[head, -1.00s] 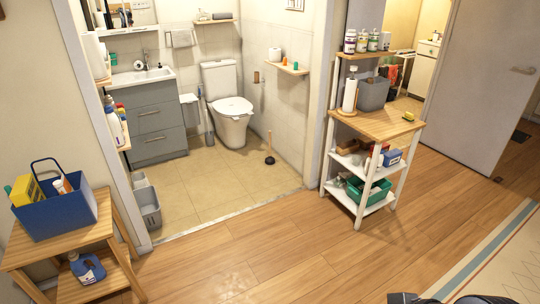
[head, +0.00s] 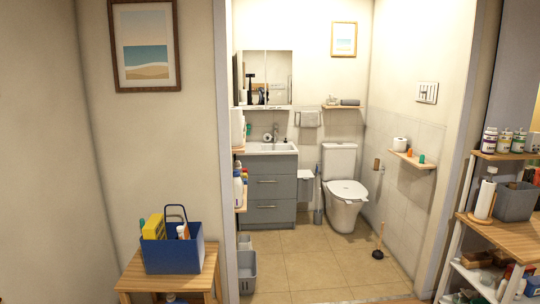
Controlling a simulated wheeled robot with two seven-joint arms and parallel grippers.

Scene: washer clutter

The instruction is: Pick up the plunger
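The plunger (head: 378,243) stands upright on the tiled bathroom floor, with a dark rubber cup at the bottom and a thin wooden handle. It is right of the toilet (head: 344,190), near the right bathroom wall and inside the doorway. Nothing covers it in the head view. Neither of my grippers shows in this view, so their state is hidden.
The doorway's left frame (head: 223,150) and right frame (head: 452,200) bound the opening. A wooden stand (head: 208,268) with a blue caddy (head: 172,252) is at left. A shelf unit (head: 510,232) is at right. Grey bins (head: 246,272) sit inside the doorway. Tiles before the plunger are clear.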

